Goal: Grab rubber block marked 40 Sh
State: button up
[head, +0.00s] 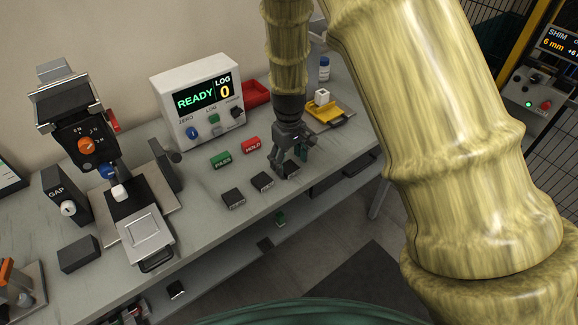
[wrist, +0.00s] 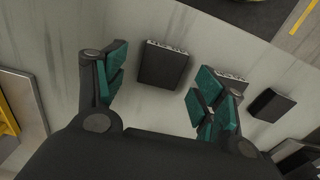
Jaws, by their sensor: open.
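Three dark rubber blocks lie in a row near the bench's front edge in the head view: a left block (head: 234,199), a middle block (head: 262,182) and a right block (head: 292,169). Their markings are too small to read, so I cannot tell which is 40 Sh. My gripper (head: 290,158) is open above the right block and partly covers it. In the wrist view, that block (wrist: 164,66) shows between and beyond the fingers of my gripper (wrist: 158,78). The middle block (wrist: 233,82) is partly hidden behind one finger. The left block (wrist: 270,105) lies farther right.
Green PASS (head: 220,160) and red HOLD (head: 251,145) blocks sit behind the row. A READY display box (head: 196,98) stands behind them. A yellow tray (head: 328,113) and red bin (head: 256,92) are at the back. A clamp device (head: 125,205) stands left.

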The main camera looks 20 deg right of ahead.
jog(key=shift+s+f, duration=0.2)
jog(key=shift+f, duration=0.35)
jog(key=shift+w+f, duration=0.1)
jog(key=shift+f, duration=0.2)
jog(key=c, duration=1.1)
jog(key=shift+r, duration=0.1)
